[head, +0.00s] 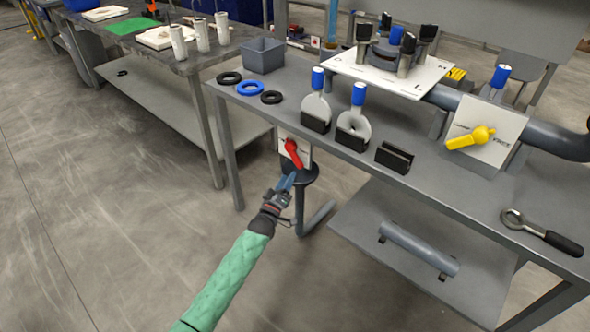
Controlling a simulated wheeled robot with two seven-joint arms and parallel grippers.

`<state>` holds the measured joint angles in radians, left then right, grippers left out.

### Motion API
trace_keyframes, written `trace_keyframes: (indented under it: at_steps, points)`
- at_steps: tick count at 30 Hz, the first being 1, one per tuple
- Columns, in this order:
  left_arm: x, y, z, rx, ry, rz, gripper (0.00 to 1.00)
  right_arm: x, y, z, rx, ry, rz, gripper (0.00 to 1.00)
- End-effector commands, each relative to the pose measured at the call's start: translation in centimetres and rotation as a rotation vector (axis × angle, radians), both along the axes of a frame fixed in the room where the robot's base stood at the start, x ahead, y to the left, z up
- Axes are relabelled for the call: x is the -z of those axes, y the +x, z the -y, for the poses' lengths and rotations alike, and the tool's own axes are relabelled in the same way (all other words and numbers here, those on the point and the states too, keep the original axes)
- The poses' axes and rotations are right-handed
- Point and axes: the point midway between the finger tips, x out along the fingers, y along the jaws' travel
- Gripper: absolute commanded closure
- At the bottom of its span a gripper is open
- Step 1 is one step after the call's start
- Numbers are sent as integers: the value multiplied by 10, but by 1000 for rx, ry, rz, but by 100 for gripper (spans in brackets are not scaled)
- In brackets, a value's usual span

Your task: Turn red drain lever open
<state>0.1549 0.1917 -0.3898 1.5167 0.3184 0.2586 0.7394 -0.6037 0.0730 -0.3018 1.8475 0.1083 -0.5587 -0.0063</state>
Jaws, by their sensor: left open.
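The red drain lever (293,153) sits on a white plate (305,151) below the front edge of the grey table. It tilts, with its upper end to the left and its lower end to the right. My left gripper (287,181) reaches up from below and is open, its blue fingertips just under the lever. I cannot tell whether the fingertips touch the lever. A dark round drain part (303,172) lies behind the fingertips. My right gripper does not show.
A pipe (418,250) lies on the lower shelf. Open floor lies left of my arm.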

Motion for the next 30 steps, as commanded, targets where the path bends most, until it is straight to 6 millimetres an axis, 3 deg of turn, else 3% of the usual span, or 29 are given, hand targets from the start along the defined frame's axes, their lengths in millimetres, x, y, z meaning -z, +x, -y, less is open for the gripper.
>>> trace_keyframes:
  at_steps: [15, 28, 30]
  points:
    - [-19, 59, 22, -1, 0, -1, 55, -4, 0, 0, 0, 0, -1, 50]
    - [-21, 68, 25, -1, 1, -2, 55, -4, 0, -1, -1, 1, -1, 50]
    - [-21, 67, 25, -1, 1, -2, 64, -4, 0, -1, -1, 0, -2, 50]
